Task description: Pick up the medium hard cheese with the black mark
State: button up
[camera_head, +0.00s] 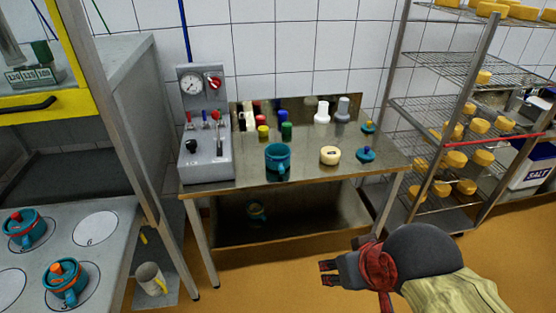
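A small pale-yellow cheese (330,157) with a dark mark on its top sits on the steel table (240,172), right of a teal mould with a handle (278,160). Its texture cannot be told from here. My gripper (326,273) is in front of the table, low at the lower middle right of the picture, well apart from the cheese. Its two dark fingers with red on them point left and look spread, with nothing between them.
Teal lids (366,155) lie right of the cheese. Coloured bottles (286,131) and a gauge panel (204,125) stand behind and left. A wire rack (446,106) with several yellow cheeses is at right. A counter with teal moulds (66,284) is at left.

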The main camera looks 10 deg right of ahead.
aim_at(329, 155)
jog(key=z, duration=0.45)
jog(key=i+j+z, duration=0.35)
jog(key=i, duration=0.2)
jog(key=i+j+z, duration=0.35)
jog(key=i+j, duration=0.8)
